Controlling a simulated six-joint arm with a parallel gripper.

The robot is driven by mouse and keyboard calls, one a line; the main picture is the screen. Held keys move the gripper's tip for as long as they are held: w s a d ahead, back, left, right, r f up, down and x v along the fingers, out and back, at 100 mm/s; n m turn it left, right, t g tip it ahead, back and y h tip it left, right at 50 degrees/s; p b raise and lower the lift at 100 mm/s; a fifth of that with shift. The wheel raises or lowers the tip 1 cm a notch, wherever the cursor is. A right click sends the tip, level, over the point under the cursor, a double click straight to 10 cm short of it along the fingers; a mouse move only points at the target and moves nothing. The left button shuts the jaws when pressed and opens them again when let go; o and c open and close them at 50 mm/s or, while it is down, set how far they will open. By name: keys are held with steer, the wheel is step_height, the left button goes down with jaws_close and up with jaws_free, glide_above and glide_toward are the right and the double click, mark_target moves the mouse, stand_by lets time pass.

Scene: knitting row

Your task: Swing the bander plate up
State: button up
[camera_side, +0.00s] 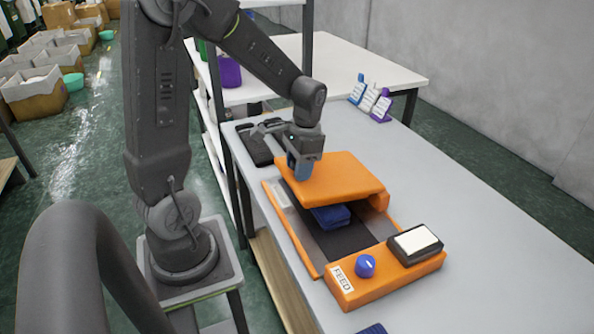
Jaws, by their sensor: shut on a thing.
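The orange bander machine (345,291) stands on the grey table. Its orange bander plate (335,176) sits over the rear of the dark bed (338,241), with a gap open under its front edge. A folded dark blue stack (330,215) lies on the bed, partly under the plate. My gripper (301,172) points down at the plate's left rear part. It is shut, with a blue piece at its jaws touching the plate. Whether that blue piece is a handle or part of the jaws, I cannot tell.
The machine's front has a blue knob (365,266), a FEED label (341,280) and a dark box with a white top (416,243). Cards (370,98) stand at the back. The table's right side is clear.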

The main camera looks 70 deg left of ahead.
mark_target(322, 173)
steer(key=shift+r, duration=0.1)
steer(key=shift+w+r+g, duration=0.4)
steer(key=shift+r, duration=0.35)
steer(key=shift+w+r+g, duration=0.4)
steer(key=shift+r, duration=0.35)
steer(key=shift+w+r+g, duration=0.4)
steer(key=shift+w+r, duration=0.1)
steer(key=shift+r, duration=0.2)
steer(key=shift+w+r+g, duration=0.4)
steer(key=shift+w+r, duration=0.1)
steer(key=shift+r, duration=0.15)
steer(key=shift+w+r+g, duration=0.8)
steer(key=shift+w+r, duration=0.35)
steer(key=shift+w, duration=0.1)
